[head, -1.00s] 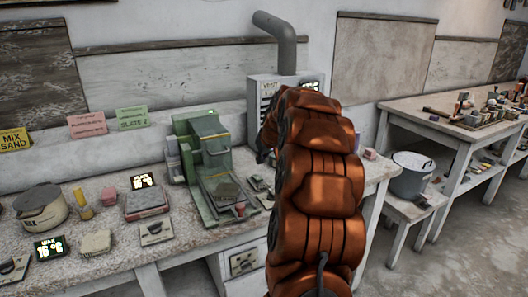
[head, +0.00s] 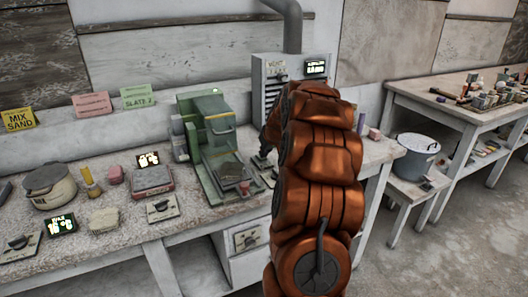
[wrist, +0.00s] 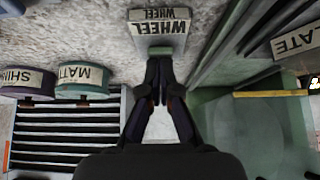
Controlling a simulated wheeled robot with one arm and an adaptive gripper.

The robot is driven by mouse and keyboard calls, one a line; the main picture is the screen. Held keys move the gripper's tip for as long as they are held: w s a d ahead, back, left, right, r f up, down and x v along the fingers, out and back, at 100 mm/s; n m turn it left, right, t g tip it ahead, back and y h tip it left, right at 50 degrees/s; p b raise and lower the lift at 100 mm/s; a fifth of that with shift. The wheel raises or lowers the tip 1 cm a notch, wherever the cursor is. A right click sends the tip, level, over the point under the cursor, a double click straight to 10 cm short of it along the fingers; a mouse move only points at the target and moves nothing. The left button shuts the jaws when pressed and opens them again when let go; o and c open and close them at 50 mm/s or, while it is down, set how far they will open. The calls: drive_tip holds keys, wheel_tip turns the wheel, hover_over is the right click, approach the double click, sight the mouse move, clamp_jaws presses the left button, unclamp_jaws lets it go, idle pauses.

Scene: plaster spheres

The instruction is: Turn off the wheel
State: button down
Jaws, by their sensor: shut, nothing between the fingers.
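A pale block labelled WHEEL (wrist: 158,38) shows upside down at the top middle of the wrist view. My gripper (wrist: 158,66) is shut and empty, its dark fingertips together just in front of the block's lower edge. I cannot tell whether they touch it, and any switch there is hidden by the fingers. In the head view my orange arm reaches over the bench and its end (head: 263,158) is low beside the green machine (head: 208,145), mostly hidden.
A grey vent unit (head: 290,75) with a lit display stands behind my arm. Jars labelled SHINE (wrist: 27,82) and MATTE (wrist: 86,80) are left in the wrist view. A pot (head: 47,186) and small control plates (head: 162,208) occupy the bench's left. A bucket (head: 417,150) stands right.

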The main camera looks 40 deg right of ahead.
drive_tip(key=shift+s+a+f+t+b, duration=0.15)
drive_tip(key=shift+f+t+b, duration=0.4)
drive_tip(key=shift+b, duration=0.7)
drive_tip(key=shift+s+r, duration=0.1)
drive_tip(key=shift+r, duration=0.1)
drive_tip(key=shift+w+d+r, duration=0.1)
drive_tip(key=shift+w+d, duration=0.1)
drive_tip(key=shift+w+d+r+p, duration=0.2)
drive_tip(key=shift+w+r+p, duration=0.2)
drive_tip(key=shift+w, duration=0.15)
